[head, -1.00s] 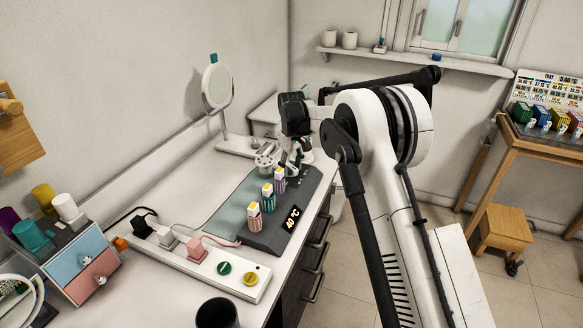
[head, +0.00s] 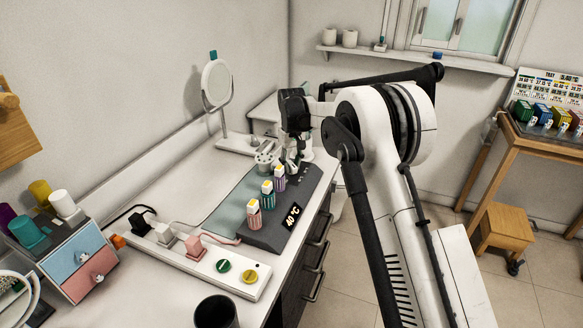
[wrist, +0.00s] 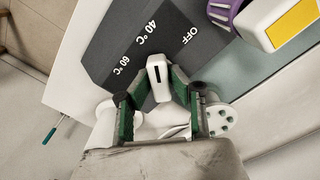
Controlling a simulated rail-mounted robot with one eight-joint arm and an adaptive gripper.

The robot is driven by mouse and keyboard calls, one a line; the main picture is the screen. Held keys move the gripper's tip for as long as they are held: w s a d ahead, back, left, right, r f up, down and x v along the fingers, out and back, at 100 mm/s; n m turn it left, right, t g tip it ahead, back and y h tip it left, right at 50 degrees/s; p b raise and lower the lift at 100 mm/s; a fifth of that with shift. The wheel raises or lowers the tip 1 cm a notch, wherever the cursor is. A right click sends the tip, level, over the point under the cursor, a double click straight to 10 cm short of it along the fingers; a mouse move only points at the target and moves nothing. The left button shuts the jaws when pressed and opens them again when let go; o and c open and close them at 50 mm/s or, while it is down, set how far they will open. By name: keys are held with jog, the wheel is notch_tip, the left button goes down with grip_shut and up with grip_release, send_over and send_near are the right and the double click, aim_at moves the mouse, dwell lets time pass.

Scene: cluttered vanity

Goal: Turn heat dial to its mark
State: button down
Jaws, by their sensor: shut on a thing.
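The heat dial (wrist: 157,82) is a white knob with a black pointer line on a dark grey control panel (wrist: 110,58). My gripper (wrist: 156,90) is shut on the dial, one green-padded finger on each side. In the wrist view the pointer line aims up the picture, roughly at the printed 40 °C. The 60 °C label lies to its left and OFF to its upper right. In the head view my gripper (head: 293,160) is at the far end of the dark unit (head: 280,222); my wrist largely hides the dial.
A round mirror (head: 216,82) stands behind on the counter. A power strip (head: 213,262) and a dark cup (head: 216,312) are nearer. Floor to the right is mostly open.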

aim_at(292, 164)
jog(key=m+b, duration=0.2)
jog(key=m, duration=0.2)
jog(key=shift+m, duration=0.3)
jog(key=shift+m+b, duration=0.6)
jog(key=shift+m, duration=1.4)
jog(key=c, duration=1.6)
grip_release()
notch_tip(292, 164, up, 12)
jog(key=shift+r, duration=0.1)
